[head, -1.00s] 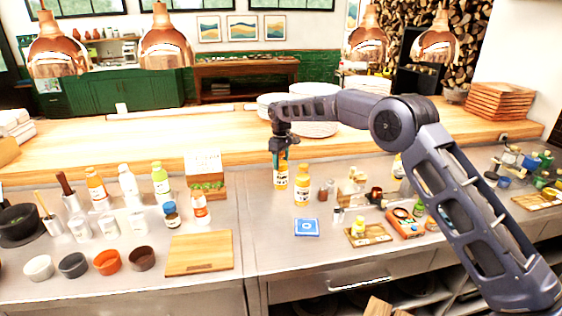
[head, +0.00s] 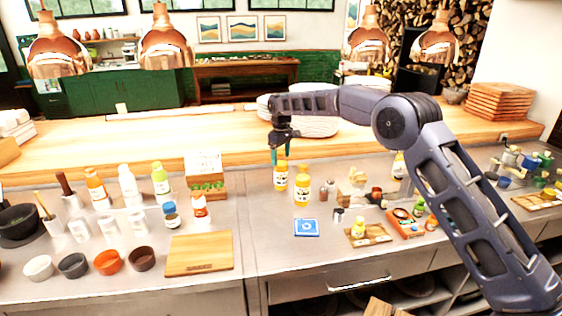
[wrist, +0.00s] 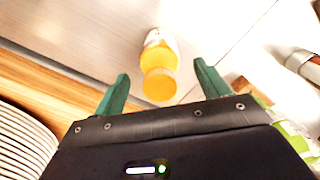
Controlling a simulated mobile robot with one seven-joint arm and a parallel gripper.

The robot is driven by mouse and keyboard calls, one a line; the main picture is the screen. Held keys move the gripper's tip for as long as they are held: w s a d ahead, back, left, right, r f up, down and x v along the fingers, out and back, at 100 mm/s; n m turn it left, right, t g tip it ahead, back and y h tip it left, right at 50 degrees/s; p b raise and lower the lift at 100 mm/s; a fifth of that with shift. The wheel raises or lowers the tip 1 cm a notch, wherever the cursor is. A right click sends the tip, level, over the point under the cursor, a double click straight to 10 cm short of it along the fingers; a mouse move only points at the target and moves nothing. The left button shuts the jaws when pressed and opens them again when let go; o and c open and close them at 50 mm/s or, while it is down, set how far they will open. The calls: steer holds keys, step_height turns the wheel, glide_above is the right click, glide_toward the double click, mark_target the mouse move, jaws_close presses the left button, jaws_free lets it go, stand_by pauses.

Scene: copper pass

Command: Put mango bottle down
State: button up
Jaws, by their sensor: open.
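The mango bottle (head: 281,176), yellow-orange with a pale label, stands upright on the steel counter. A second, similar yellow bottle (head: 302,188) stands just in front and to its right. My gripper (head: 281,156) is above the rear bottle. In the wrist view, its green fingers (wrist: 160,90) are spread apart and empty, and a yellow bottle (wrist: 161,70) with its round cap shows beyond and between their tips. The fingers do not appear to touch it.
Plates are stacked (head: 312,124) on the wooden ledge behind. A box of greens (head: 207,188) stands left of the bottles. Small shakers (head: 327,190) stand at the right. A blue card (head: 306,227) lies in front, with bare steel around it.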

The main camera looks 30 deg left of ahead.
step_height(320, 180, up, 9)
steer(key=shift+r, duration=0.15)
stand_by(0.4)
